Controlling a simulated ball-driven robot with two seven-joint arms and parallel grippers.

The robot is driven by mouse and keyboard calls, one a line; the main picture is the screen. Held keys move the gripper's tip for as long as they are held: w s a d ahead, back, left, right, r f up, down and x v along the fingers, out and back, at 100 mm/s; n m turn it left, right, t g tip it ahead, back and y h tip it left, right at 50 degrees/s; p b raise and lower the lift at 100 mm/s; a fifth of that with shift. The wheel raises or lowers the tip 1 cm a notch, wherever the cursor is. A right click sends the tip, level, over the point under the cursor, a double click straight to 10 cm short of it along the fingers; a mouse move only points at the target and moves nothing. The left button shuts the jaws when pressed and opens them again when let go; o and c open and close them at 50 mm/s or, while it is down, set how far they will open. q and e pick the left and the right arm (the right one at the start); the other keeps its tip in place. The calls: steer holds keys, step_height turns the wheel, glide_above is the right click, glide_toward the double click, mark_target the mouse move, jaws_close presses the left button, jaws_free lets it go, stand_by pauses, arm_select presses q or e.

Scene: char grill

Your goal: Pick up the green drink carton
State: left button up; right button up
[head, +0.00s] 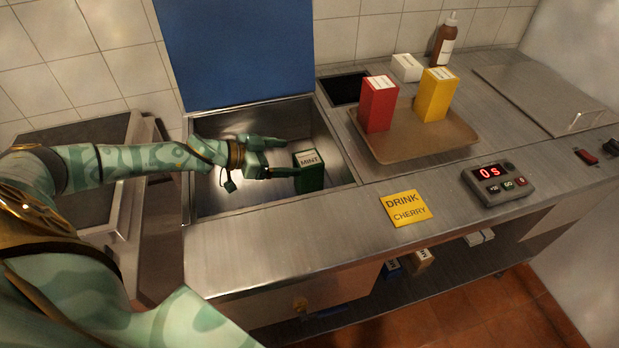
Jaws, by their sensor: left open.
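The green drink carton (311,178), with a white top label reading MINT, stands upright in an open metal bin (222,199) sunk into the counter. It is near the bin's right wall. My left gripper (284,158) reaches into the bin from the left. Its jaws are open and point right, with the fingertips close to the carton's left side. I cannot tell whether a finger touches it. My right gripper is not in view.
A raised blue lid (236,50) stands behind the bin. To the right, a brown tray (398,143) holds a red carton (378,106) and a yellow carton (435,95). A yellow card (405,208) reading DRINK CHERRY and a timer (497,183) showing 0s lie in front.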

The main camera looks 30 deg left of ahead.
mark_target(302, 160)
arm_select(q)
steer(key=shift+x, duration=1)
steer(key=b+x, duration=0.1)
steer(key=x, duration=0.1)
steer(key=b+x, duration=0.1)
steer(key=x, duration=0.2)
steer(key=shift+s+d+f, duration=0.1)
steer(key=shift+d+f, duration=0.15)
steer(key=shift+f, duration=0.05)
steer(key=shift+r, duration=0.1)
steer(key=c, duration=1.6)
